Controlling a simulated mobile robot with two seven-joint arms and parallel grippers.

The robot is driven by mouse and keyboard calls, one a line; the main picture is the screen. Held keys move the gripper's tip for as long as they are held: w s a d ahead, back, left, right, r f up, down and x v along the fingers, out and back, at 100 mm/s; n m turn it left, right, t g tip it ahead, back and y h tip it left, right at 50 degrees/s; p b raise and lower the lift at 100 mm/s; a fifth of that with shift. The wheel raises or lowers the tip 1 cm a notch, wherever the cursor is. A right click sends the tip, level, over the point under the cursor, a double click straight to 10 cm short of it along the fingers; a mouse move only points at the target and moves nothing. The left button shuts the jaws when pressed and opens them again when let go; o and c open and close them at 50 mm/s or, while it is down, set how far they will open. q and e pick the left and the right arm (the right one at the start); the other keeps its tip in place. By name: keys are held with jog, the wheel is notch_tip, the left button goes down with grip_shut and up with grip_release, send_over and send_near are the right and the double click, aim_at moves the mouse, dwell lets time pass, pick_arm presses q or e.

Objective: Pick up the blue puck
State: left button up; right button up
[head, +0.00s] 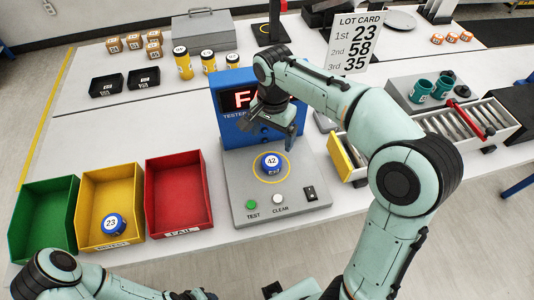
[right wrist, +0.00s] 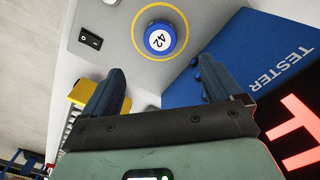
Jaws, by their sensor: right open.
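A blue puck (head: 271,161) with a white top label, reading like 42, lies inside the yellow ring on the grey tester plate (head: 240,190). It also shows in the right wrist view (right wrist: 160,38). My right gripper (head: 276,134) is open and empty above the back of the plate, near the puck but apart from it. In the right wrist view, its fingers (right wrist: 160,80) point toward the puck, which is beyond the tips. A second blue puck (head: 112,224), marked 23, lies in the yellow bin (head: 136,186). My left arm shows at the bottom left, its gripper out of sight.
The blue tester housing (head: 228,134) stands behind the plate, its red display partly hidden by my arm. Green (head: 24,222) and red (head: 178,160) bins flank the yellow one. A roller conveyor (head: 460,126) and a lot card (head: 355,43) are at the right.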

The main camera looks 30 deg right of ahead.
send_over(272, 161)
jog(key=f, duration=0.6)
jog(key=shift+s+f+b, duration=0.25)
jog(key=shift+s+b, duration=0.15)
jog(key=shift+w+f, duration=0.2)
jog(key=shift+f, duration=1.3)
jog(key=shift+w+f, duration=0.2)
jog(key=shift+f, duration=1.3)
jog(key=shift+c, duration=0.2)
jog(key=c, duration=1.1)
jog(key=shift+r, duration=0.15)
